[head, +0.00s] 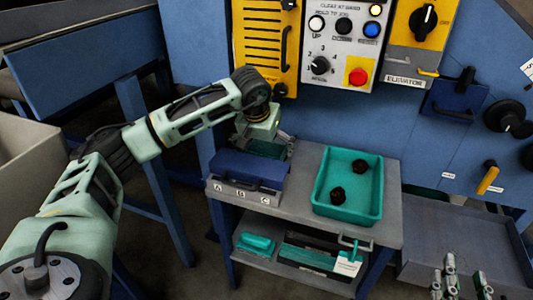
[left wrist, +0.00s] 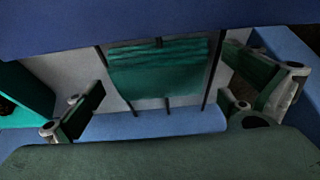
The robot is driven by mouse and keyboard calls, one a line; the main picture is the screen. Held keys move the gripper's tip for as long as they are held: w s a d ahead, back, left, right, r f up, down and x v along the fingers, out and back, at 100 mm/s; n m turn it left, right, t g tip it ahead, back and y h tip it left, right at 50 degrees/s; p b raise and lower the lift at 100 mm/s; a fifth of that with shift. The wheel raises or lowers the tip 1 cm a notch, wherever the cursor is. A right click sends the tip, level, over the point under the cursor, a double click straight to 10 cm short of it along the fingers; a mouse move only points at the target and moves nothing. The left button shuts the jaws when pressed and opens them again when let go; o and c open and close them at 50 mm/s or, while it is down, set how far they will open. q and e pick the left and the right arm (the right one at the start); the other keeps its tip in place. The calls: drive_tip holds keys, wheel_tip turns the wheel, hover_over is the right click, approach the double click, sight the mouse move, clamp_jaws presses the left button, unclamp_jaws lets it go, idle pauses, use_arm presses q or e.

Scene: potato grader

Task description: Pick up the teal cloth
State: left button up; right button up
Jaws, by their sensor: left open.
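A teal cloth with ridged folds (left wrist: 160,68) hangs or lies between dark rods in the left wrist view. It lies between the two spread fingers of my left gripper (left wrist: 168,105), which is open and holds nothing. In the head view my left gripper (head: 265,148) is just over and behind the blue rack (head: 247,168) with the letters A, B and C. There the arm and rack hide most of the cloth's area. Part of my right gripper (head: 462,284) shows at the bottom right edge; its opening is unclear.
A teal tray (head: 377,193) with two dark lumps stands right of the rack on the grey bench (head: 300,165). A folded teal item (head: 257,243) lies on the lower shelf. The machine's control panel (head: 345,50) rises close behind. A grey bin (head: 462,245) is at right.

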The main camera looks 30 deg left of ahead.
use_arm(q)
drive_tip(key=shift+c, duration=0.5)
drive_tip(key=c, duration=0.9)
drive_tip(key=shift+c, duration=0.2)
